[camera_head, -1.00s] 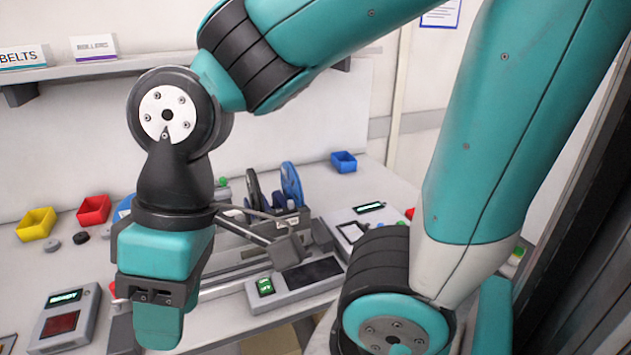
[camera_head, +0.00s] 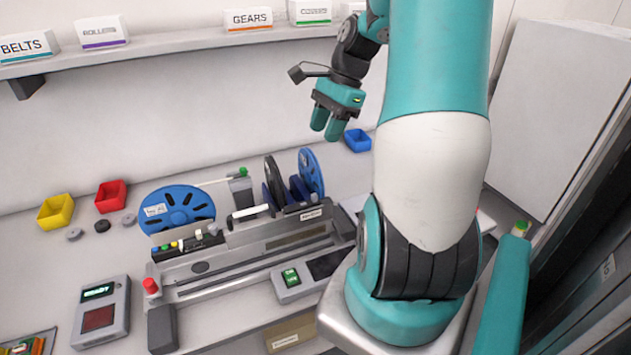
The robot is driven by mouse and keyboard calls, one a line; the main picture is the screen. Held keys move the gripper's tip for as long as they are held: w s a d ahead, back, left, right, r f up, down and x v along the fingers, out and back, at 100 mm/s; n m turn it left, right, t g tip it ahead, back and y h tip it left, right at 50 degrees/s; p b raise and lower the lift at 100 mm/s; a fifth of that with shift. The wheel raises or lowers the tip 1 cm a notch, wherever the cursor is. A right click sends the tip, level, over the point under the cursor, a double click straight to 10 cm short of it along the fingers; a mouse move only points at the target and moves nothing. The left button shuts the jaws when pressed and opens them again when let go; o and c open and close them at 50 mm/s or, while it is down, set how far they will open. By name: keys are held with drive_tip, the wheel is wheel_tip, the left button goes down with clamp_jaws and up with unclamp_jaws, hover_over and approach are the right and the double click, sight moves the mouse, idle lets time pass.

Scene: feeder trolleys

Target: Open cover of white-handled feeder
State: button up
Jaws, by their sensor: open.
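A white handle (camera_head: 250,211) shows in the head view, on a feeder (camera_head: 288,230) in the middle of the bench below a black reel (camera_head: 270,178) and a blue reel (camera_head: 312,172). Its cover looks down, but the small parts are hard to make out. My gripper (camera_head: 327,128) hangs high above and to the right of the handle, in front of the back wall. Its two fingers point down, apart and empty. It touches nothing.
A larger blue reel (camera_head: 172,212) stands left of the handle. A red knob (camera_head: 151,286) and a green knob (camera_head: 243,172) stick up nearby. Yellow (camera_head: 56,211), red (camera_head: 111,195) and blue (camera_head: 357,140) bins stand at the back. A shelf (camera_head: 170,40) with labelled boxes runs above.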

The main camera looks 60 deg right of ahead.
drive_tip(key=s+d+m, duration=0.2)
drive_tip(key=d, duration=0.1)
drive_tip(key=p, duration=0.2)
approach(315, 194)
drive_tip(key=shift+m, duration=0.3)
drive_tip(key=x, duration=0.9)
drive_tip(key=shift+a, duration=0.15)
clamp_jaws()
